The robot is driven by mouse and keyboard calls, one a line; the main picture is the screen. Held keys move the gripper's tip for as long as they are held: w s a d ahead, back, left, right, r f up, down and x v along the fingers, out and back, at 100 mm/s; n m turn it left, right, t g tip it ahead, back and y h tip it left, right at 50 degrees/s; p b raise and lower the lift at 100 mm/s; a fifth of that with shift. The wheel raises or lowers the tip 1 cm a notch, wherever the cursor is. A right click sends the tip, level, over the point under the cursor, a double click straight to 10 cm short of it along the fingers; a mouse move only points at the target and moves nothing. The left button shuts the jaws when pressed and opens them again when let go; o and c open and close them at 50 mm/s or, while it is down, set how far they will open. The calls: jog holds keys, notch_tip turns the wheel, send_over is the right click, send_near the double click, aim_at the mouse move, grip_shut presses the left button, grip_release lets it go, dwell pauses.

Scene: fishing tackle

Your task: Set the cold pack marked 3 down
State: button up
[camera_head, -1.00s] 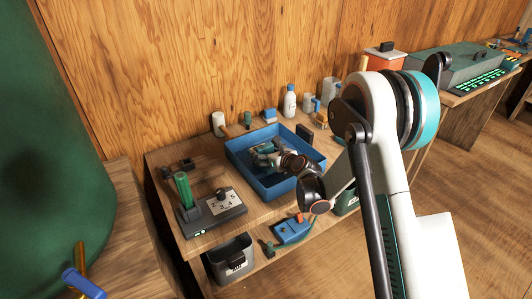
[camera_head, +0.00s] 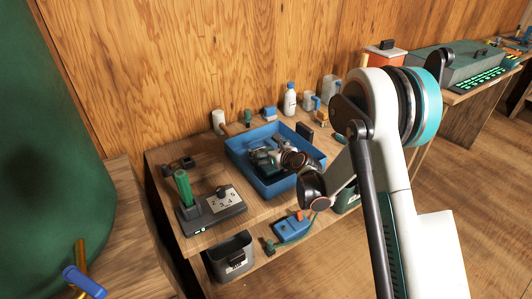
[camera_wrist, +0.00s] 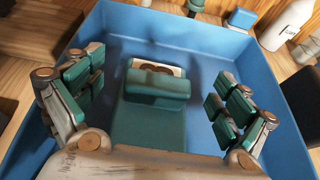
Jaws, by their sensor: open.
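A teal cold pack (camera_wrist: 150,125) with a raised handle lies on the floor of a blue tray (camera_wrist: 110,18) in the wrist view. Its pale label (camera_wrist: 172,70) is partly hidden behind the handle, so I cannot read the number. My gripper (camera_wrist: 155,84) is open, with its teal-padded fingers on either side of the pack and visible gaps to it. In the head view my gripper (camera_head: 266,157) is down inside the blue tray (camera_head: 246,173) and hides the pack.
A numbered device (camera_head: 222,200) with a green upright handle (camera_head: 183,188) stands left of the tray. A white bottle (camera_head: 290,101) and small items line the back. A dark bin (camera_head: 231,257) and blue box (camera_head: 292,227) are at the front.

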jog(key=s+d+r+n+g+h+p, duration=0.1)
jog(key=s+d+r+n+h+p, duration=0.1)
jog(key=s+d+r+n, duration=0.7)
jog(key=s+d+r+n+g+h+p, duration=0.1)
jog(key=s+d+r+n, duration=0.4)
jog(key=s+r, duration=0.7)
jog(key=s+d+r+n+g+h, duration=0.1)
jog(key=s+d+n+h, duration=0.1)
jog(key=s+d+n, duration=0.2)
jog(key=s+d+r+n+g+h, duration=0.1)
jog(key=s+d+n, duration=0.4)
jog(key=s+n, duration=0.6)
jog(key=s+h, duration=0.1)
jog(key=s, duration=0.7)
